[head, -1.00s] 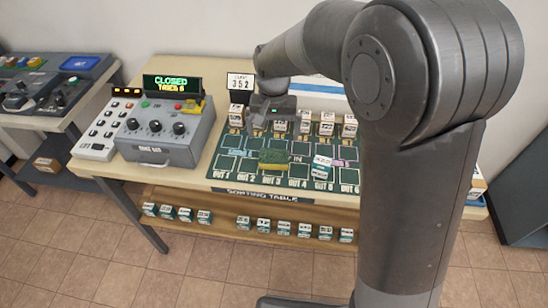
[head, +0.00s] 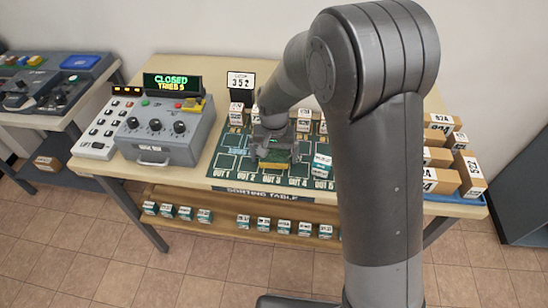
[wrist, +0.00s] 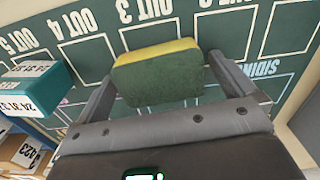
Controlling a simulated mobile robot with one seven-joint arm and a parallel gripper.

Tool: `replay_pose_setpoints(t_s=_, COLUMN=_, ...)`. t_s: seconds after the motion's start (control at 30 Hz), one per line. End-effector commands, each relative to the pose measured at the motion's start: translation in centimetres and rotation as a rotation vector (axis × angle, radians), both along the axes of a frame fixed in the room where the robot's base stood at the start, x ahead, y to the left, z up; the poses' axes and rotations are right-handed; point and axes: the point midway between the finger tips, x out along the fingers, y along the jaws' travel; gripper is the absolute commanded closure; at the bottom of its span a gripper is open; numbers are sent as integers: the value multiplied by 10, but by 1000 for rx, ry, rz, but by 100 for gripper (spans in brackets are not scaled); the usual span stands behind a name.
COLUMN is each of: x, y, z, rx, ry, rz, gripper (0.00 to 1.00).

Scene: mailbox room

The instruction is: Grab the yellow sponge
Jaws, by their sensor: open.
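The yellow sponge (head: 274,166) lies on the green sorting mat near the OUT 3 label. In the head view my gripper hides most of it. In the wrist view the sponge (wrist: 158,73) shows a dark green face and a yellow edge. My gripper (head: 275,157) is over the sponge with its fingers pointing down. In the wrist view the open fingers of my gripper (wrist: 165,75) stand on either side of the sponge, with a visible gap on the right. Whether the left finger touches it, I cannot tell.
A white and teal box (head: 321,165) sits on the mat to the right, also visible in the wrist view (wrist: 38,88). Small boxes stand behind the gripper. A grey control box (head: 165,135) is at left. Cardboard boxes (head: 440,180) are stacked at right.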

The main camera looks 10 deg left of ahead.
Motion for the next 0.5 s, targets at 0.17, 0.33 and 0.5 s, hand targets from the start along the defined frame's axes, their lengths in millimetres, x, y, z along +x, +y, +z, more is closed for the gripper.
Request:
replay_pose_setpoints(t_s=0.17, x=0, y=0, z=0, rx=0, ry=0, rz=0, gripper=5)
replay_pose_setpoints(t_s=0.33, x=0, y=0, z=1, rx=0, ry=0, rz=0, gripper=19)
replay_pose_setpoints(t_s=0.5, x=0, y=0, z=1, rx=0, ry=0, rz=0, gripper=33)
